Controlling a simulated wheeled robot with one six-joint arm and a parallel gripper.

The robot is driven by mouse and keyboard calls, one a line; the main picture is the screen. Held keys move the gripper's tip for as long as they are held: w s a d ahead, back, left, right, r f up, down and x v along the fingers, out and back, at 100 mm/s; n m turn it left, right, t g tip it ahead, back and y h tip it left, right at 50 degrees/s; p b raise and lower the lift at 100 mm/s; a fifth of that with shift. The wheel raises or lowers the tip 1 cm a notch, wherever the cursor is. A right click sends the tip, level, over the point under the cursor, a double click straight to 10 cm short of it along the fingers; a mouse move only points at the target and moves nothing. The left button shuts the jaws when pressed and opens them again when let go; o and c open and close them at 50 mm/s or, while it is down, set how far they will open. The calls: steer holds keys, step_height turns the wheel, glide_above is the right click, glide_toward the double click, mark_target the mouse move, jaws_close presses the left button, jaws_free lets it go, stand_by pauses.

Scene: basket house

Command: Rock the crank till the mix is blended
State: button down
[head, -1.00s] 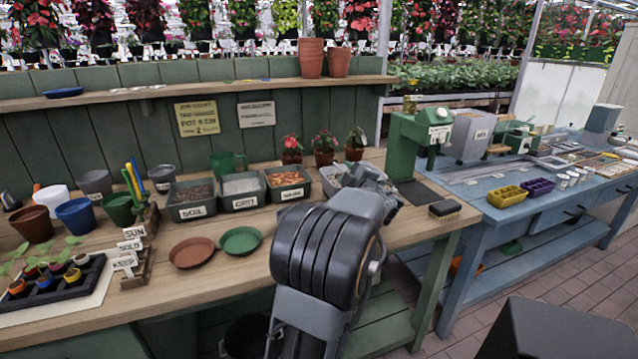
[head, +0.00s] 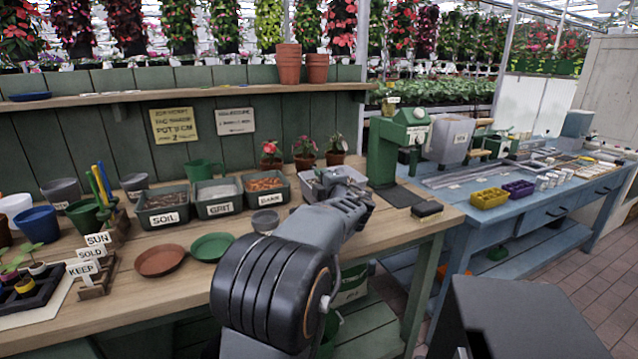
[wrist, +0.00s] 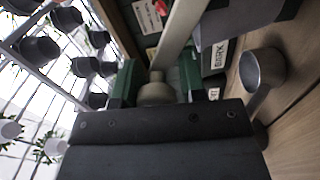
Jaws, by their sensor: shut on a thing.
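My gripper (wrist: 154,88) is shut on a pale rounded knob (wrist: 156,92), which looks like the crank's handle. The knob sits between the green fingers in the wrist view, and a pale bar (wrist: 178,32) runs up from it. In the head view my gripper (head: 352,203) is over the bench, just in front of a grey tub (head: 316,186). The arm and gripper cover much of the tub's front and the crank there. The mix inside the tub cannot be seen.
A metal scoop (head: 265,221) lies left of my gripper, close by in the wrist view (wrist: 262,70). Soil (head: 163,208), grit (head: 216,197) and bark (head: 266,188) bins stand further left. A green press (head: 385,150) and a dark brush (head: 427,209) stand right.

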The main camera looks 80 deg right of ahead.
steer(key=shift+s+d+r, duration=0.1)
steer(key=shift+s+r, duration=0.15)
steer(key=shift+r, duration=0.1)
steer(key=c, duration=1.1)
jaws_free()
steer(key=o, duration=0.3)
steer(key=shift+s+f, duration=0.1)
steer(key=shift+s, duration=0.05)
steer(key=shift+w+f, duration=0.1)
steer(key=shift+w, duration=0.1)
steer(key=v, duration=1.3)
steer(key=shift+s+a+p, duration=0.25)
steer(key=shift+a+p, duration=0.05)
steer(key=shift+a, duration=0.05)
